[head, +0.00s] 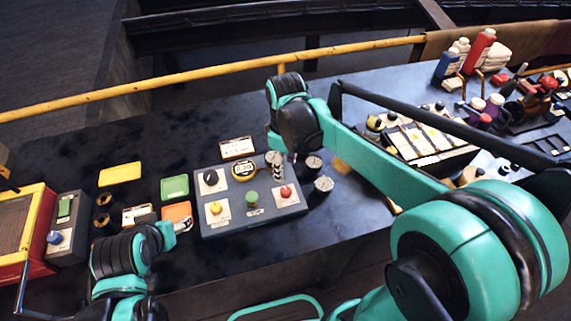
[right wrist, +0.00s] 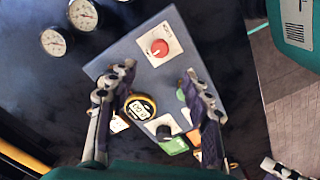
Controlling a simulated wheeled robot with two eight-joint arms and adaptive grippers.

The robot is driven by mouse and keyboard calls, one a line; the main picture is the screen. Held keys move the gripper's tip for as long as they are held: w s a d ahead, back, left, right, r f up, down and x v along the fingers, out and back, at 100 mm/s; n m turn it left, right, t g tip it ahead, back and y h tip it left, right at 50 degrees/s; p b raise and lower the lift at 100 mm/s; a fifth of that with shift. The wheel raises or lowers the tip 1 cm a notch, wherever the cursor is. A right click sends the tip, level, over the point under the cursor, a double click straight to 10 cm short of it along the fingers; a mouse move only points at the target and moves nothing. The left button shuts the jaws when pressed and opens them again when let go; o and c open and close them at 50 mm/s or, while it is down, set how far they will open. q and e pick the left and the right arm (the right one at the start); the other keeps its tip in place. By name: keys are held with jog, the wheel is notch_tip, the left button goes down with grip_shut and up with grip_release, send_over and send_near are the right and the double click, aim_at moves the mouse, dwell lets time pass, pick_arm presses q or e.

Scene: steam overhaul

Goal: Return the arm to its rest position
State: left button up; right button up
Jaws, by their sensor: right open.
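My right arm reaches in from the right in the head view. Its gripper (head: 274,160) hangs over the grey control panel (head: 225,226), near a round yellow-rimmed digital gauge (head: 244,171). In the right wrist view the right gripper (right wrist: 160,88) has its fingers spread, with nothing held between them. The yellow-rimmed gauge (right wrist: 139,107), a red knob (right wrist: 158,47) and a dark knob (right wrist: 164,131) lie beyond the fingers. My left gripper (head: 182,226) is low at the left, near the orange tray; its fingers are too small to read.
Dial gauges (head: 323,184) stand right of the panel. Green (head: 174,187) and yellow (head: 120,174) trays lie to its left. A red-and-yellow box (head: 22,235) stands at far left. Bottles (head: 480,48) and tools crowd the back right. A yellow rail (head: 180,82) runs behind the table.

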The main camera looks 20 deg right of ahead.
jog(key=shift+s, duration=0.1)
dwell(0.3)
jog(key=s+d+m+t+b, duration=0.1)
jog(key=s+d+m+t, duration=0.3)
jog(key=s+m+t, duration=0.3)
jog(key=s+m, duration=0.2)
jog(key=s, duration=0.1)
jog(key=shift+s+d+f+m+b, duration=0.15)
jog(key=shift+d+f+m+b, duration=0.15)
jog(key=shift+d+f+b, duration=0.1)
